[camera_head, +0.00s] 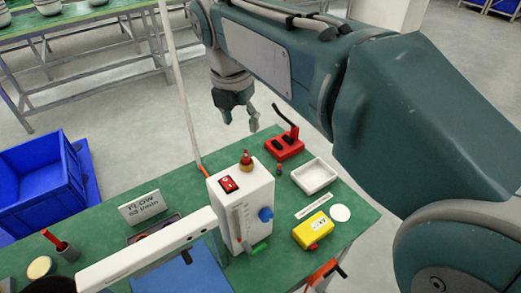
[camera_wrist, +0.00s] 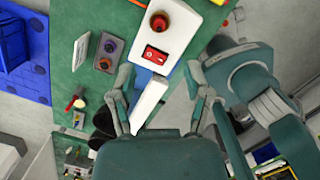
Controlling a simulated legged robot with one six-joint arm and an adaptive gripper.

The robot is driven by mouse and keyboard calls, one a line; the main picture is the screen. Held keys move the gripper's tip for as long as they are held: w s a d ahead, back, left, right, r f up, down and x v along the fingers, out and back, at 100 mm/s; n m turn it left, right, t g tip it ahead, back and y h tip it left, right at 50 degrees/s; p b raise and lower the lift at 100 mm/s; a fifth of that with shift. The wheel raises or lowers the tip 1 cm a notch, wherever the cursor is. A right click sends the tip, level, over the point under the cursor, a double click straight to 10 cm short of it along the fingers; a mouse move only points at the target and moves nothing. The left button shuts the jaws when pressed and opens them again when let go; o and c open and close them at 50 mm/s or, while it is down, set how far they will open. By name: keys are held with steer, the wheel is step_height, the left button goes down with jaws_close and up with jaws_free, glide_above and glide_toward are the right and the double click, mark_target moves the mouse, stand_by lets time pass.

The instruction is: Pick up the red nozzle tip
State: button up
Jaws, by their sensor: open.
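A red-topped, brass-coloured tip (camera_head: 246,160) stands upright on the white flow box (camera_head: 258,195); in the wrist view the red tip (camera_wrist: 160,22) shows from above. A grey tray (camera_wrist: 97,56) beside the box holds a reddish tip (camera_wrist: 111,46) and a purple one. I cannot tell for certain which is the red nozzle tip. My gripper (camera_head: 241,121) is open and empty, beyond the bench's far edge in the head view, apart from these things. In the wrist view its spread fingers (camera_wrist: 163,105) frame a white bar.
A red holder (camera_head: 292,151), a white dish (camera_head: 315,184) and a yellow box (camera_head: 313,229) stand to the right on the green bench (camera_head: 100,222). A "FLOW" card (camera_head: 142,208) stands left. A white bar (camera_head: 150,252) crosses the front. A blue crate (camera_head: 40,183) is farther left.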

glide_above(246, 156)
steer(key=a, duration=0.2)
step_height(246, 156, down, 5)
steer(key=f, duration=0.1)
steer(key=d+f, duration=0.1)
steer(key=f, duration=0.1)
steer(key=d+f, duration=0.1)
steer(key=f, duration=0.1)
steer(key=shift+w+d+f, duration=0.1)
steer(key=shift+w, duration=0.15)
steer(key=shift+f, duration=0.25)
steer(key=shift+a, duration=0.35)
steer(key=shift+d, duration=0.25)
steer(key=c, duration=0.8)
jaws_close()
steer(key=shift+a, duration=0.1)
